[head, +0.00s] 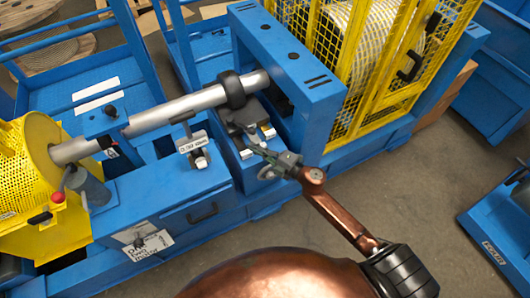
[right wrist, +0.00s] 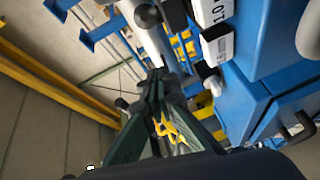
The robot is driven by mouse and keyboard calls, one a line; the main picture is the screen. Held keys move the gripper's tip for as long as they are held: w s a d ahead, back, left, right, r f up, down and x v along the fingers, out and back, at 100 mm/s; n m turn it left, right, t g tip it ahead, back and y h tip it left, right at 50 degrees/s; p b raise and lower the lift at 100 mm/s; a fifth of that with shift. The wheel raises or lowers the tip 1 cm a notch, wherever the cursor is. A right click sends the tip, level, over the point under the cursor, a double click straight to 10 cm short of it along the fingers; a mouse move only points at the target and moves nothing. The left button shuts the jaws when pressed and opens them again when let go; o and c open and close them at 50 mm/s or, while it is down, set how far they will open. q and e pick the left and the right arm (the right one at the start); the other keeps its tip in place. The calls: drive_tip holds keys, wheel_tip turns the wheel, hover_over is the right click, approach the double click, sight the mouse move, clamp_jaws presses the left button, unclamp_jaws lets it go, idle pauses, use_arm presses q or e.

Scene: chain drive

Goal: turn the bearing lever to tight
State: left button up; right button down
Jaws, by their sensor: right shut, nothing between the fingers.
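A metal shaft (head: 190,106) runs from the yellow guard on the left into the blue frame. A black collar (head: 232,90) sits around it, above a dark grey block (head: 240,116) that may be the bearing. I cannot clearly pick out the bearing lever; the gripper may partly hide it. My right gripper (head: 257,150) is at the front of this block, its fingertips close to it; I cannot tell if they touch. In the right wrist view its fingers (right wrist: 158,76) meet at the tips, with nothing between them. The shaft also shows there (right wrist: 152,38). My left gripper is out of view.
A lever with a red knob (head: 58,197) stands by the yellow mesh guard (head: 25,150) at the left. A small gauge label (head: 192,143) stands left of my gripper. A blue box with a handle (head: 200,212) is in front. Bare floor (head: 440,180) lies right.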

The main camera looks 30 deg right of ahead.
sight(253, 133)
drive_tip(key=w, duration=0.2)
drive_tip(key=w+f+b, duration=0.1)
drive_tip(key=shift+w+d, duration=0.25)
drive_tip(key=shift+d, duration=0.1)
drive_tip(key=shift+w+d, duration=0.5)
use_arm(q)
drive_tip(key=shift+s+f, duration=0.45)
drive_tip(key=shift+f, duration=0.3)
use_arm(e)
drive_tip(key=shift+d+r, duration=0.1)
drive_tip(key=shift+w+d, duration=0.2)
drive_tip(key=shift+d, duration=0.25)
drive_tip(key=shift+w+d, duration=0.2)
drive_tip(key=shift+d, duration=0.25)
